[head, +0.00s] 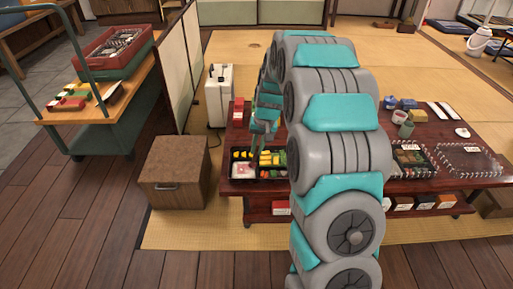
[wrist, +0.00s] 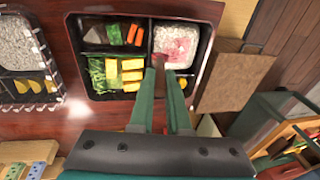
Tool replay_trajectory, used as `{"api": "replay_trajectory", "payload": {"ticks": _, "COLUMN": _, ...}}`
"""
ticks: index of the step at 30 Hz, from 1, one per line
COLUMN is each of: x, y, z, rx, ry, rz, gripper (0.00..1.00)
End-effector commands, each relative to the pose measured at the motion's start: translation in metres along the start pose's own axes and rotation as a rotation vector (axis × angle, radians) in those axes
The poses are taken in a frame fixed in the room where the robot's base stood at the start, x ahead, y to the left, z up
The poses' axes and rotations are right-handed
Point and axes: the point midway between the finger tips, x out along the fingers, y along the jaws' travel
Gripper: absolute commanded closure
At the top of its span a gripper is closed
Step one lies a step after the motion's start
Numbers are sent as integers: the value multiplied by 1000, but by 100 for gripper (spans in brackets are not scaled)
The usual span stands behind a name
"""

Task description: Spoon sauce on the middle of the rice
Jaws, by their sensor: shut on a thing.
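The rice (wrist: 176,40) fills the upper right compartment of a black bento box (wrist: 76,60) in the wrist view. A pink-red patch of sauce (wrist: 180,48) lies on it, around its middle and lower part. The rice also shows at the box's left end in the head view (head: 243,171). My gripper (wrist: 165,74) is over the box, its fingertips at the rice compartment's near edge in the picture. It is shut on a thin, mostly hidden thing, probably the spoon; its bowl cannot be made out. In the head view my gripper (head: 265,125) is above the box, partly behind my arm.
The box's other compartments hold yellow blocks (wrist: 131,75), greens and orange pieces. Another box with rice (wrist: 16,45) stands to the left. The dark red table (wrist: 60,130) has bare space around the box. A wooden cabinet (head: 175,172) stands left of the table.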

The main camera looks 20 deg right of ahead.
Motion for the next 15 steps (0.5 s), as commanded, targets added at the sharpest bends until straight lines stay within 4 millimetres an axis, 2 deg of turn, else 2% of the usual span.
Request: {"api": "replay_trajectory", "payload": {"ticks": 15, "x": -34, "y": -6, "z": -5, "rx": 0, "ry": 4, "rz": 0, "gripper": 100}}
